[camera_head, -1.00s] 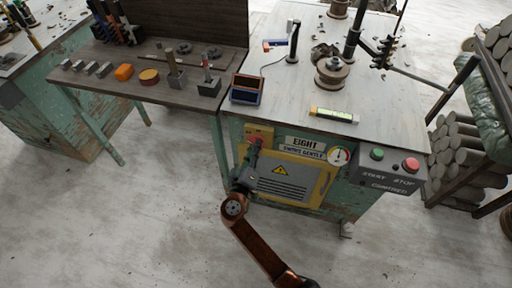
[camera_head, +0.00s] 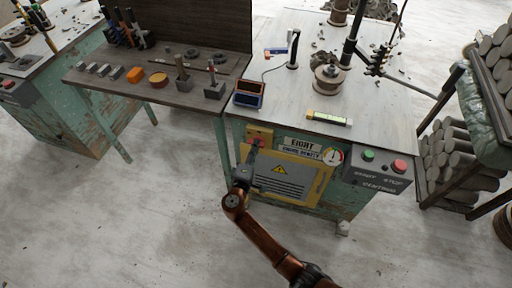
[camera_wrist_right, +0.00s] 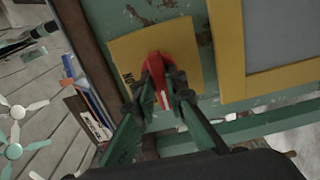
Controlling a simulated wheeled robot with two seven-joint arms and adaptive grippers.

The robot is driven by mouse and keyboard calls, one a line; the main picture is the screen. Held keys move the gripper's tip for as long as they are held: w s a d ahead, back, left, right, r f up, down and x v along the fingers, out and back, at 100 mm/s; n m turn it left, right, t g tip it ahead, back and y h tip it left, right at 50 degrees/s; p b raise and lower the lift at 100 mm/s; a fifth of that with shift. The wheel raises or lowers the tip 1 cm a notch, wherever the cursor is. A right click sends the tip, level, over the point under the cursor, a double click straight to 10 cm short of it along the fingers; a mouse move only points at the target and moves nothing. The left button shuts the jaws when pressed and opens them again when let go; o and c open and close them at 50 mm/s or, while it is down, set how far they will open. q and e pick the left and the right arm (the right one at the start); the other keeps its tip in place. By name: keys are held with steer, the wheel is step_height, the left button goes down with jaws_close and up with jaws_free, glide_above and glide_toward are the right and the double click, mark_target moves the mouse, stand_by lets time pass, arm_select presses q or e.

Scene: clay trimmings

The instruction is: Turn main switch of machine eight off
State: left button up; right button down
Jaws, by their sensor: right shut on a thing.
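Machine eight is the green cabinet with the EIGHT plate (camera_head: 301,144) on its front. Its main switch is a red handle on a yellow plate (camera_head: 262,133), at the upper left of that front. In the right wrist view the red switch handle (camera_wrist_right: 162,68) stands against the yellow plate (camera_wrist_right: 191,38), between my fingers. My right gripper (camera_wrist_right: 166,92) is shut on the red handle. In the head view my right gripper (camera_head: 250,160) reaches up to the switch and covers part of it. My left gripper is not in view.
A yellow-framed panel with a warning sign (camera_head: 283,180) is right of the switch. A gauge (camera_head: 332,156) and a box with green and red buttons (camera_head: 385,176) are further right. A wooden bench with tools (camera_head: 150,75) adjoins on the left. Open floor lies in front.

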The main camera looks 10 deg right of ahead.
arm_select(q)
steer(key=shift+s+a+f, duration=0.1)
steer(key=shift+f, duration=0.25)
arm_select(e)
steer(key=c, duration=2)
jaws_free()
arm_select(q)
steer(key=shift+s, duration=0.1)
arm_select(e)
steer(key=shift+o, duration=0.2)
steer(key=shift+a, duration=0.1)
steer(key=v, duration=1.2)
